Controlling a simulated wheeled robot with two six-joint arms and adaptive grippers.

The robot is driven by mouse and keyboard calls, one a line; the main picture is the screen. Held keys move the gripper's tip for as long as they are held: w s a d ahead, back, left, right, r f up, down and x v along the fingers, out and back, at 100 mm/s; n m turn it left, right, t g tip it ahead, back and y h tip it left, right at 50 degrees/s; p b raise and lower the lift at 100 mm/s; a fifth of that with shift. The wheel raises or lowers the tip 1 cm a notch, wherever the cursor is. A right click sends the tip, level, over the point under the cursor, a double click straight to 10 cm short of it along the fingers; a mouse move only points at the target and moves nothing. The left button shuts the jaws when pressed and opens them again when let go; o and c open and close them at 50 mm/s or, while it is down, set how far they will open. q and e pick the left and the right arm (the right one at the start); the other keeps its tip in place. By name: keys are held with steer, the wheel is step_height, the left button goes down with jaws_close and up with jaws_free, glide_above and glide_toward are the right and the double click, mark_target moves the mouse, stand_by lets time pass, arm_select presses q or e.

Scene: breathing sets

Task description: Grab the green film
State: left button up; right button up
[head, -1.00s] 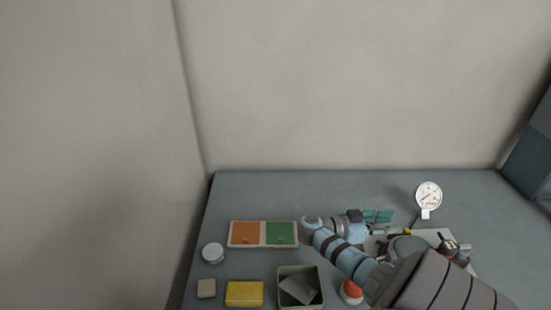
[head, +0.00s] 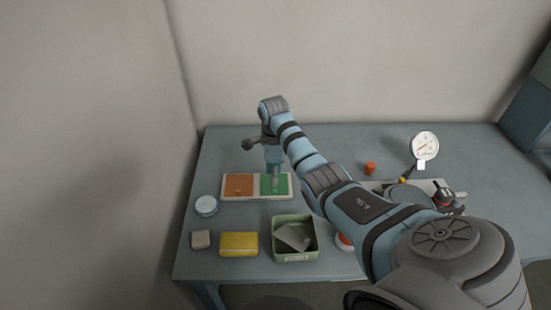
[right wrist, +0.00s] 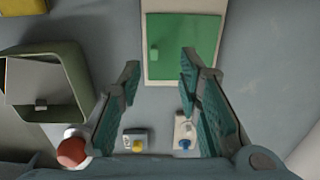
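The green film (right wrist: 180,50) is a flat green sheet with a small raised green tab (right wrist: 154,54), lying in a pale-framed holder. In the head view the green film (head: 283,184) is beside an orange sheet (head: 239,186) and partly hidden by my gripper. My right gripper (head: 275,182) hangs over the green film, pointing down. In the right wrist view my right gripper (right wrist: 160,68) is open and empty, its teal fingers spread, with the tab between and slightly beyond the tips. My left gripper is not in view.
A green bin (head: 295,256) with a grey card, a yellow block (head: 238,244), a beige block (head: 201,239) and a round blue-white tin (head: 206,205) stand near the film holder. A gauge (head: 425,147) and orange cylinder (head: 370,168) are right.

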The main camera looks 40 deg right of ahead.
mark_target(274, 189)
steer(key=f, duration=0.5)
steer(key=shift+s+a+f+b, duration=0.15)
steer(key=shift+s+f+b, duration=0.2)
steer(key=shift+s+f, duration=0.05)
steer(key=shift+c, duration=0.6)
jaws_close()
steer(key=shift+r, duration=0.1)
